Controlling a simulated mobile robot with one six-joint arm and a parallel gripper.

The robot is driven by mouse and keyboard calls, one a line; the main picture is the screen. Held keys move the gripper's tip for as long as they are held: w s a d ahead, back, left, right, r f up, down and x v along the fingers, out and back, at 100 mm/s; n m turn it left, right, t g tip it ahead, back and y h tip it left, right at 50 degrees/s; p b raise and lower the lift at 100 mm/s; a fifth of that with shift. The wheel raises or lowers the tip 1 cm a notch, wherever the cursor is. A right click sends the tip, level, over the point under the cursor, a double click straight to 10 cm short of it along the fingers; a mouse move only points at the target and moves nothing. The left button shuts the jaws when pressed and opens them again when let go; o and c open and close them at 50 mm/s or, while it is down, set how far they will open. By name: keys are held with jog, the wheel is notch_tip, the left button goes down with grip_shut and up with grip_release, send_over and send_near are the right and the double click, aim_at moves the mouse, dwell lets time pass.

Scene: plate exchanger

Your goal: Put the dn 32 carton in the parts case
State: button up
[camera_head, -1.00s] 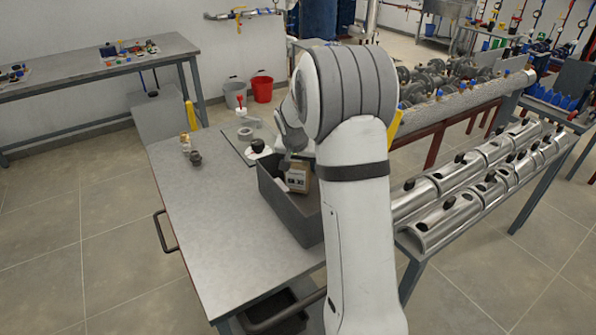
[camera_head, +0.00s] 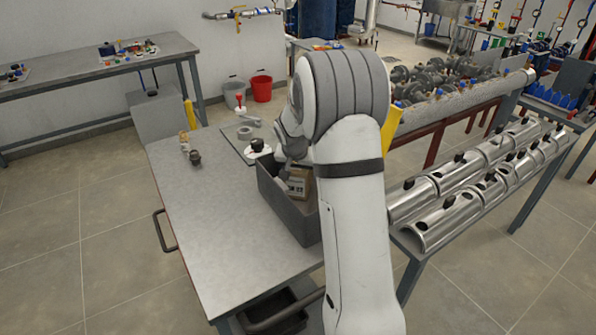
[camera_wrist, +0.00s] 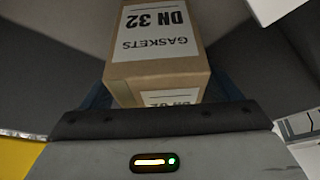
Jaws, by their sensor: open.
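The dn 32 carton (camera_head: 300,187) is a small brown box with a white label, inside the dark grey open-topped parts case (camera_head: 290,218) on the trolley table. In the wrist view the carton (camera_wrist: 160,50) shows its "GASKETS DN 32" label upside down, close in front of my gripper (camera_wrist: 163,92). The jaws are open, with a dark blue finger edge on each side of the carton. In the head view my gripper (camera_head: 290,172) reaches down into the case at the carton. Whether a finger touches it, and the carton's underside, I cannot see.
Small brass fittings (camera_head: 190,153) stand at the table's left. A grey tape roll (camera_head: 245,133) and a white base with a black knob (camera_head: 257,148) lie behind the case. Metal half-shells (camera_head: 450,205) fill the right bench. The table's front left is clear.

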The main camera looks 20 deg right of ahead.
jog(key=shift+r, duration=0.1)
jog(key=shift+r, duration=0.25)
jog(key=v, duration=1.1)
jog(key=shift+s+a+r, duration=0.1)
jog(key=shift+r, duration=0.05)
jog(key=s+a+n+y, duration=0.1)
jog(key=s+a+n, duration=0.2)
jog(key=s, duration=1.2)
jog(key=s+a+n+g+y, duration=0.1)
jog(key=s+a+n, duration=0.2)
jog(key=s+a, duration=0.4)
jog(key=s, duration=0.8)
jog(key=shift+n+y, duration=0.3)
jog(key=shift+n, duration=0.1)
